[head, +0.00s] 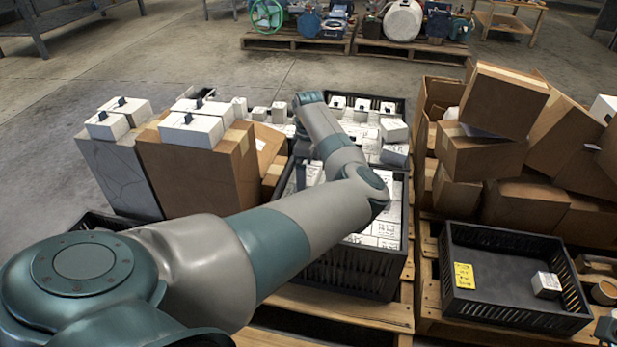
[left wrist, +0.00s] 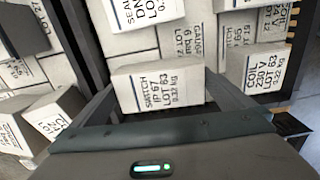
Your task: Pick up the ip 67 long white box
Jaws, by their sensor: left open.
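In the left wrist view a long white box (left wrist: 158,86) carries upside-down print reading "SWITCH", "ip 67" and a lot line. My left gripper (left wrist: 160,98) is open, its two dark fingers on either side of this box's near part. I cannot tell whether they touch it. The box lies among other white labelled boxes. In the head view my left arm reaches over a black crate (head: 352,272) full of white boxes (head: 376,228); the arm hides the gripper and much of the crate.
Other labelled boxes (left wrist: 258,70) crowd close by in the wrist view. Tall cardboard cartons (head: 195,165) topped with white boxes stand left of the crate. A mostly empty black crate (head: 500,235) and piled cartons (head: 490,155) are at right.

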